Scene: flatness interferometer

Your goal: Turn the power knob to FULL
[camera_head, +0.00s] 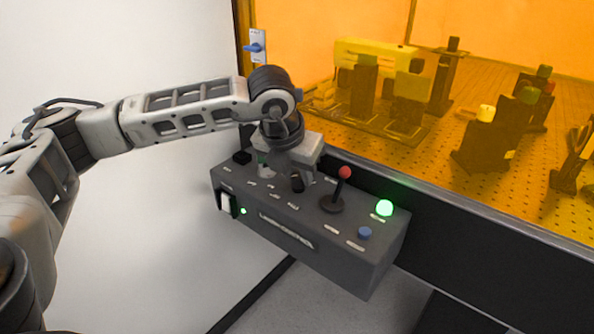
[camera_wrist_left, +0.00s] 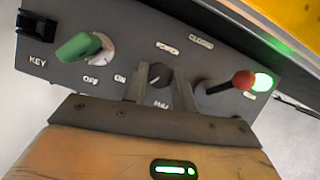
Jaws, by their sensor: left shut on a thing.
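The power knob is a small black dial (camera_wrist_left: 159,73) on the grey control box (camera_wrist_left: 215,55), between my left gripper's fingers in the left wrist view. A small light mark shows on its face. My left gripper (camera_wrist_left: 158,82) is shut on this knob, one finger on each side. Labels lie around the knob; which setting it points at is not clear. In the head view my left gripper (camera_head: 294,178) reaches down onto the box's top, and the black knob (camera_head: 297,184) shows partly beneath it. My right gripper is not in view.
Left of the knob is a green key (camera_wrist_left: 80,47) in an OFF/ON switch. Right of it stand a red-ball lever (camera_head: 344,174), a lit green lamp (camera_head: 384,208) and a blue button (camera_head: 365,233). An orange window (camera_head: 480,60) rises behind the box.

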